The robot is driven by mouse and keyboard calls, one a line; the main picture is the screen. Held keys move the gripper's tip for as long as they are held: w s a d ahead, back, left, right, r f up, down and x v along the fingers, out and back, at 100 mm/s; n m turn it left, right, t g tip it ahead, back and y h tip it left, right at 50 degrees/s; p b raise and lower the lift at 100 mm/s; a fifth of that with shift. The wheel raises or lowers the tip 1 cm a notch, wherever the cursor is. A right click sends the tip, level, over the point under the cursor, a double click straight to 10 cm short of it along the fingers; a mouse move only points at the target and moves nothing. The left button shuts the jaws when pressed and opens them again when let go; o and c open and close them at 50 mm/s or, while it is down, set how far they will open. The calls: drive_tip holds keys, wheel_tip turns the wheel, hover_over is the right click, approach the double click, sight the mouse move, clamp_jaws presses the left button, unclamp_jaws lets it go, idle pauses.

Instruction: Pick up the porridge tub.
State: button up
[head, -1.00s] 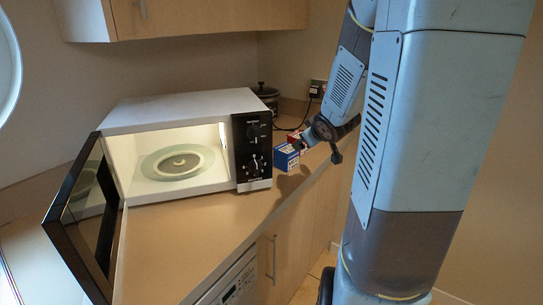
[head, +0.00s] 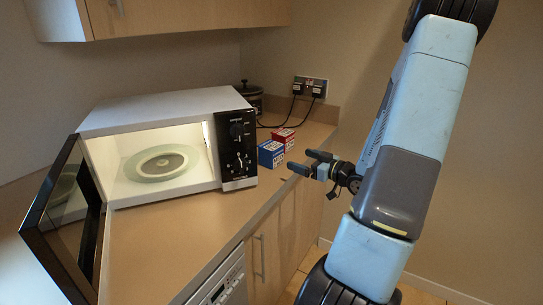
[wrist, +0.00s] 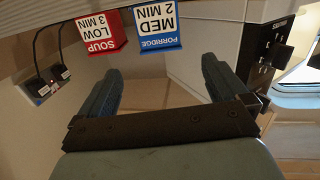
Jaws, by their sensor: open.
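The porridge tub is a small blue box (head: 271,153) standing on the counter just right of the microwave. In the wrist view the blue porridge tub (wrist: 157,25) appears upside down, with a white label reading "PORRIDGE MED 2 MIN". My gripper (head: 302,161) is open and empty, to the right of the tub near the counter's front edge, with a gap between them. In the wrist view the tub lies ahead of the spread fingers of my gripper (wrist: 162,66), roughly between them in the picture.
A red soup tub (head: 284,138) stands close behind the porridge tub. The white microwave (head: 160,105) is on the left, its door (head: 65,220) open, with a glass plate (head: 162,163) inside. The front counter is clear.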

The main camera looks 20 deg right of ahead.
sight(279, 150)
drive_tip(key=shift+t+y, duration=0.3)
drive_tip(key=x, duration=0.7)
drive_tip(key=shift+w+a, duration=0.25)
drive_tip(key=shift+d+x, duration=0.1)
drive_tip(key=shift+x, duration=1.25)
drive_tip(key=shift+d+x, duration=0.15)
drive_tip(key=shift+x, duration=1.15)
drive_tip(key=shift+w+f, duration=0.1)
drive_tip(key=shift+f, duration=0.1)
drive_tip(key=shift+c, duration=0.4)
drive_tip(key=c, duration=1)
drive_tip(key=shift+c, duration=0.6)
drive_tip(key=shift+r, duration=0.15)
